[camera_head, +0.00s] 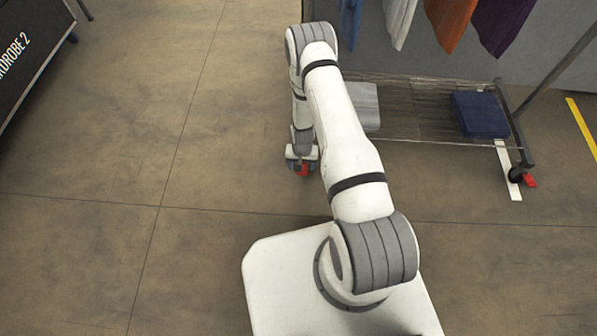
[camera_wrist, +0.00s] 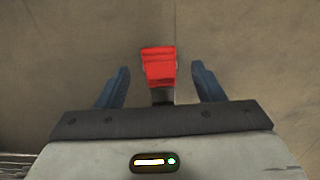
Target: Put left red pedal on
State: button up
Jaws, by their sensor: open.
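The left red pedal (camera_wrist: 159,66) shows between the two blue fingers of my gripper (camera_wrist: 160,86) in the wrist view, with a gap on each side. A dark part sits just below the pedal in that view. My gripper is open. In the head view the pedal (camera_head: 303,170) is a small red patch at my gripper (camera_head: 301,164), low by the left end of the rack. My arm hides the caster there. A second red pedal (camera_head: 530,181) is on the black caster (camera_head: 515,174) at the rack's right end.
The rack's wire shelf (camera_head: 415,110) holds a blue folded stack (camera_head: 480,114) and a grey folded stack (camera_head: 364,104). Garments (camera_head: 453,20) hang above it. A dark case (camera_head: 30,50) stands at upper left. The floor on the left is clear.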

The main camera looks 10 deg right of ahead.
jog(key=shift+f+b, duration=0.5)
jog(key=shift+f, duration=1.4)
